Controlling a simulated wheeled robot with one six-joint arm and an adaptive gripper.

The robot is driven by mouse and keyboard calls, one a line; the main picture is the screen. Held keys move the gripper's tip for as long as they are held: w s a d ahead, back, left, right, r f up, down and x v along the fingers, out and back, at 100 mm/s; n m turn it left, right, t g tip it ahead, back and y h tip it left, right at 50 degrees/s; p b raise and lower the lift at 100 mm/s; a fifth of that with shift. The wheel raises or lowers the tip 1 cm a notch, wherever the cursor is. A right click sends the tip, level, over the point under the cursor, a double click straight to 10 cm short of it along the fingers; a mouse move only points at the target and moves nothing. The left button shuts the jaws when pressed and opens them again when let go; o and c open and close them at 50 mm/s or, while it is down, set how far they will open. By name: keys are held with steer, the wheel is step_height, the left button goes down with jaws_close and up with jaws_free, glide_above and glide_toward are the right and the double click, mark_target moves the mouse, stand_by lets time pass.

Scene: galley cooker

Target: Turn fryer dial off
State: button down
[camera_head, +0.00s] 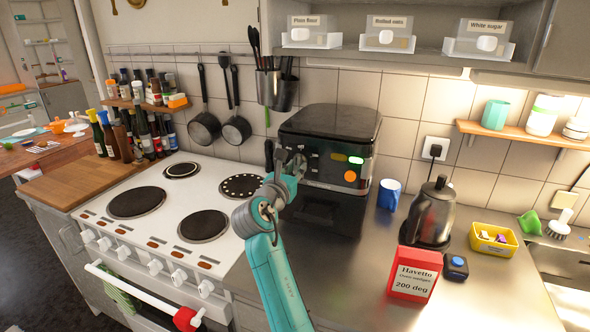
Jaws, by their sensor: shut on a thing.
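The black fryer (330,122) stands on the metal counter just right of the cooker, against the tiled wall. Its front panel shows an orange round spot (350,176) and a small green lit strip (355,160) on the right side. My gripper (287,158) is at the left part of the fryer's front, shut at the place of the dial. The dial itself is mostly hidden by my gripper and arm, so its angle cannot be read.
The white cooker (95,212) with several black hotplates lies left of the fryer. A blue mug (388,194), a kettle (433,212), a red Havetto box (414,274) and a yellow tub (493,239) stand to the right. The counter before the fryer is clear.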

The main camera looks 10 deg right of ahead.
steer(key=shift+d+r+n, duration=0.25)
steer(key=shift+r+n, duration=0.05)
steer(key=shift+r, duration=0.05)
stand_by(0.3)
steer(key=c, duration=1)
jaws_free()
steer(key=shift+f, duration=0.25)
steer(key=shift+s+a, duration=0.3)
steer(key=shift+a, duration=0.1)
steer(key=v, duration=1.1)
steer(key=shift+s+d, duration=0.1)
